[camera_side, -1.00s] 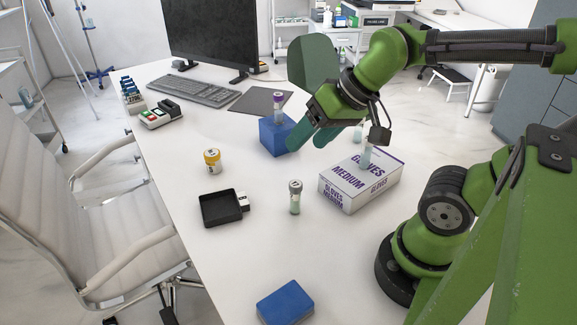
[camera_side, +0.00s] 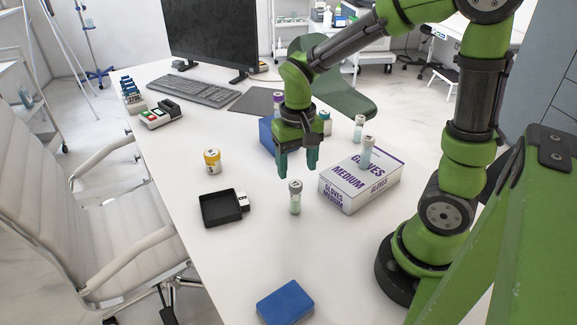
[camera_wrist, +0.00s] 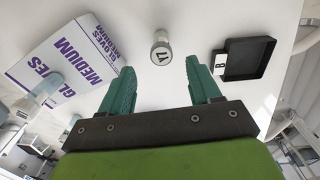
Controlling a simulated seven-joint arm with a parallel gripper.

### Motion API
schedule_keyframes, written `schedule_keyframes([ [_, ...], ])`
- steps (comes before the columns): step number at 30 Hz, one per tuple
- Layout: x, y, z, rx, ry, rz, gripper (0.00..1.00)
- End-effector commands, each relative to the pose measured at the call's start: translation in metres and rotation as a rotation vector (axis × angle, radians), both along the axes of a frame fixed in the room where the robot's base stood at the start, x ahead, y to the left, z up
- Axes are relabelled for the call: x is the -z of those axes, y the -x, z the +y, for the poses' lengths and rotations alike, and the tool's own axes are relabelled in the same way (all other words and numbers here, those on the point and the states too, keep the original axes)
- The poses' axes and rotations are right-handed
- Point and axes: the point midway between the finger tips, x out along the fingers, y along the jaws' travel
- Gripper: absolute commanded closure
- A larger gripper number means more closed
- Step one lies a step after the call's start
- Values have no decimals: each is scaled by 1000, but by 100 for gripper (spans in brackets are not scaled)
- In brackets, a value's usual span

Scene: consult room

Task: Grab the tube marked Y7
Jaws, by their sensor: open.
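A small clear tube (camera_side: 295,203) with a grey cap stands upright on the desk, left of the glove box. In the wrist view the tube (camera_wrist: 161,42) shows its cap end, with a mark that looks like Y7. My gripper (camera_side: 297,169) points down just above and behind this tube in the side view. In the wrist view the fingers of my gripper (camera_wrist: 162,74) are spread and empty, with the tube beyond the tips and roughly centred between them. Other tubes stand on the glove box (camera_side: 367,153), behind it (camera_side: 358,129), and near the blue block (camera_side: 278,101); their marks are unreadable.
The glove box (camera_side: 345,192) stands close on the right of the tube. A blue block (camera_side: 266,137) is behind my gripper; another blue pad (camera_side: 285,303) lies in front.

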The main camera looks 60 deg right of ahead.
Motion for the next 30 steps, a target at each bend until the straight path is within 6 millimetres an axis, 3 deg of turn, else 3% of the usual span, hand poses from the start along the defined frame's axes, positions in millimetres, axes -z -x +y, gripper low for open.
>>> schedule_keyframes([
  [3,23,1,0,1,0,4,37],
  [11,43,0,0,1,-1,1,37],
  [20,85,-2,0,0,-1,3,37],
  [30,91,-3,0,1,-1,-2,40],
])
